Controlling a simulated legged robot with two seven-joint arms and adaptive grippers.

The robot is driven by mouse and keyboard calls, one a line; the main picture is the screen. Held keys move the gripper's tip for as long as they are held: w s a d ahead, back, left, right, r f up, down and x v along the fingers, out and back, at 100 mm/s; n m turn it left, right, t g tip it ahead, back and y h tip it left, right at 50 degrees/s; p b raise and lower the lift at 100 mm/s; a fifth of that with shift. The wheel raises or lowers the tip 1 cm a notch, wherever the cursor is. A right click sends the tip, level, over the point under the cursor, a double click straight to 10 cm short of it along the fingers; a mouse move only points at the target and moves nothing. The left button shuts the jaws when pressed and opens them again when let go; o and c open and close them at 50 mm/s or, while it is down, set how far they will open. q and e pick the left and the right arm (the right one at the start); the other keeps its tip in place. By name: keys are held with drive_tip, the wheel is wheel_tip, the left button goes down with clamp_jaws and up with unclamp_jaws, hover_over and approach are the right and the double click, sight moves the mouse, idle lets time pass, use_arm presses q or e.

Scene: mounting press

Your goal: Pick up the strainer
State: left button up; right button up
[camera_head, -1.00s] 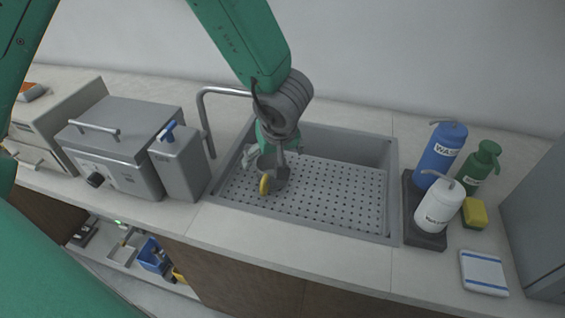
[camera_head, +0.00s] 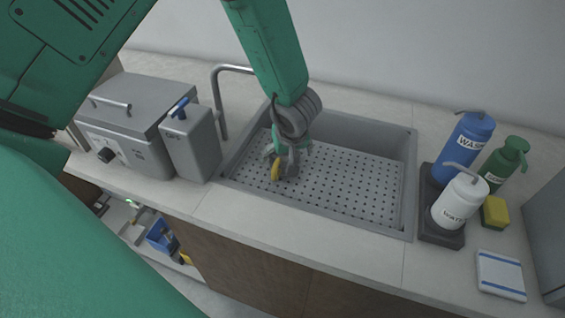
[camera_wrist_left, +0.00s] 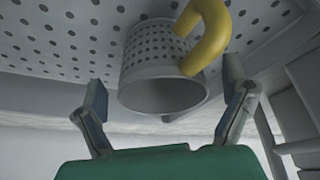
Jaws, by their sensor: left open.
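The strainer is a grey perforated cup with a curved yellow handle. In the head view its yellow handle (camera_head: 275,172) shows at the left part of the sink, while most of its cup is hidden by my left gripper (camera_head: 285,158). In the left wrist view the strainer (camera_wrist_left: 162,65) stands on the perforated sink floor, its open rim facing the camera and its handle at the upper right. The fingers of my left gripper (camera_wrist_left: 165,80) are open, one on each side of the cup, with gaps visible. My right gripper is not in view.
The sink (camera_head: 405,195) has raised walls around a perforated floor (camera_head: 345,190), clear to the right of the strainer. A faucet (camera_head: 218,95) and a grey container (camera_head: 192,145) stand to the left. Blue (camera_head: 465,150), white (camera_head: 460,203) and green (camera_head: 505,165) bottles stand to the right.

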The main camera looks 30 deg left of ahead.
use_arm(q)
drive_tip(key=x, duration=0.2)
drive_tip(key=shift+w+f, duration=0.2)
drive_tip(key=shift+f, duration=0.1)
drive_tip(key=c, duration=1.4)
drive_tip(key=shift+o, duration=0.2)
drive_tip(key=shift+a+r, duration=0.1)
drive_tip(key=shift+r, duration=0.1)
